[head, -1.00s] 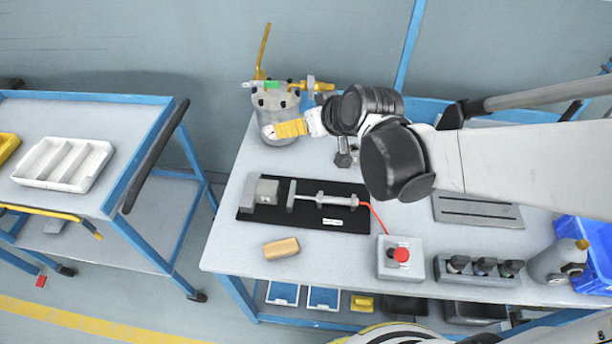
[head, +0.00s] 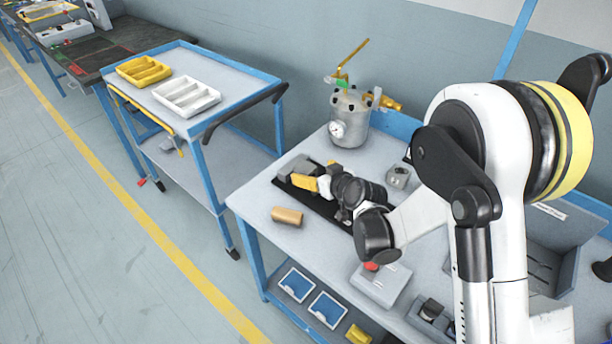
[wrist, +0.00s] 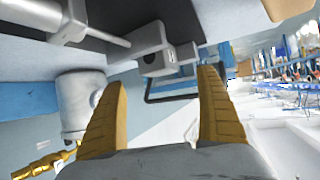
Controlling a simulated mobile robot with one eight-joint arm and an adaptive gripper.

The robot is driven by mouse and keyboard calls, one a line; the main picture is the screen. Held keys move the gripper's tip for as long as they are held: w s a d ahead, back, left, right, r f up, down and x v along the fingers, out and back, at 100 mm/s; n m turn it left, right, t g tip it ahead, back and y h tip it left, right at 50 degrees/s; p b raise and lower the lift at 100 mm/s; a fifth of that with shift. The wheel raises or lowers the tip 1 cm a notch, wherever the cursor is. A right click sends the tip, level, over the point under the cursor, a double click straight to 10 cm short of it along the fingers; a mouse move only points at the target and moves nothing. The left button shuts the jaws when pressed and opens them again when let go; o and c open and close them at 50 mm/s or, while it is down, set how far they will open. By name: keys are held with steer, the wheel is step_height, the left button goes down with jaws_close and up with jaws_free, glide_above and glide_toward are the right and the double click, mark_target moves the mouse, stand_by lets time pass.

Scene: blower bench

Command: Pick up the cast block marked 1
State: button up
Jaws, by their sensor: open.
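A grey block (wrist: 168,58) with a dark round hole shows in the wrist view, ahead of my fingertips and across the gap between them. No number can be read, so I cannot tell whether it is the block marked 1. In the head view a grey block (head: 298,166) sits at the left end of the black mat (head: 322,205), partly behind my fingers. My gripper (head: 297,181) is over that end of the mat, its yellow fingers pointing left. In the wrist view my gripper (wrist: 163,78) is open, with nothing held between its fingers.
A tan block (head: 287,215) lies near the bench's front edge. A pressure pot (head: 350,118) with a gauge stands behind the mat. A control box (head: 380,285) with a red button is in front. A blue cart (head: 235,85) with white (head: 187,96) and yellow (head: 144,70) trays stands at left.

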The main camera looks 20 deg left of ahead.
mark_target(306, 167)
steer(key=b+x, duration=0.2)
steer(key=x, duration=0.4)
steer(key=shift+w+a+r, duration=0.1)
steer(key=shift+r, duration=0.15)
steer(key=c, duration=1.7)
